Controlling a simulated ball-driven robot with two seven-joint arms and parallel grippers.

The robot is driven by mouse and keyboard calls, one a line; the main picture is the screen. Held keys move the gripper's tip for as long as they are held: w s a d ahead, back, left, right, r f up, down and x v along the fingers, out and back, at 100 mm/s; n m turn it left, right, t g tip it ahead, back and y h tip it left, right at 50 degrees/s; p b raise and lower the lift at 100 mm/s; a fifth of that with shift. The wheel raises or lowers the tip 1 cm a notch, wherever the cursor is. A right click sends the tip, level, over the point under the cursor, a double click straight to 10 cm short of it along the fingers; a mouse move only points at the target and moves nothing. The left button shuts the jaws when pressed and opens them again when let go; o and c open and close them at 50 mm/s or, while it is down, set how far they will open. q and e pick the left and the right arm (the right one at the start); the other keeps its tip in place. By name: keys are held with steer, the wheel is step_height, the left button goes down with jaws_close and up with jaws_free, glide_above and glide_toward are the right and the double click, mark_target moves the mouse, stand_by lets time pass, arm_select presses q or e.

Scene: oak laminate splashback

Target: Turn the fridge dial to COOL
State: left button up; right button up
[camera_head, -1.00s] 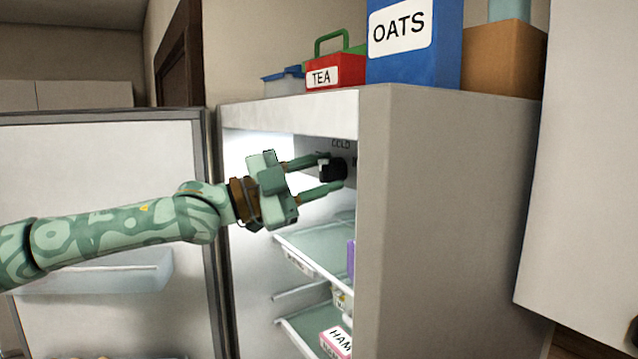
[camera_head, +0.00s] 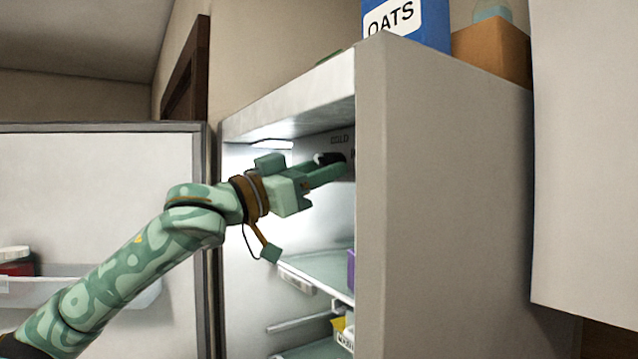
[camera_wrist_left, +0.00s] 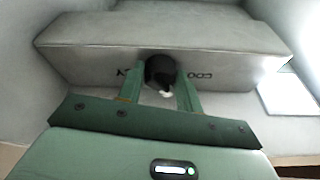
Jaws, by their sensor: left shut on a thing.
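The fridge dial (camera_head: 327,157) is a black knob on a grey panel high inside the open fridge (camera_head: 450,190). My left gripper (camera_head: 334,164) reaches in from the left, shut on the dial. In the left wrist view, its green fingers (camera_wrist_left: 161,84) sit on both sides of the black dial (camera_wrist_left: 160,68). A white pointer mark (camera_wrist_left: 166,93) on the dial faces the bottom of that view. Upside-down lettering (camera_wrist_left: 198,76) shows beside the dial, partly hidden by a finger. A COLD label (camera_head: 340,139) sits above the dial in the head view. My right gripper is not in view.
The open fridge door (camera_head: 100,200) stands left, behind my left arm. Glass shelves (camera_head: 320,268) lie below the gripper, with a purple item (camera_head: 351,268) near the side wall. A blue OATS box (camera_head: 405,25) and a brown box (camera_head: 492,52) stand on top.

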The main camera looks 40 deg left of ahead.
arm_select(q)
steer(key=n, duration=0.1)
steer(key=n+y, duration=0.1)
steer(key=n, duration=0.2)
steer(key=shift+s+r+t+y+p, duration=0.1)
steer(key=shift+r+t+y+p, duration=0.2)
steer(key=shift+y+p, duration=0.1)
steer(key=shift+d+n+y, duration=0.1)
steer(key=shift+n+y, duration=0.5)
steer(key=shift+n, duration=0.7)
steer(key=o, duration=1)
steer(key=shift+f, duration=0.1)
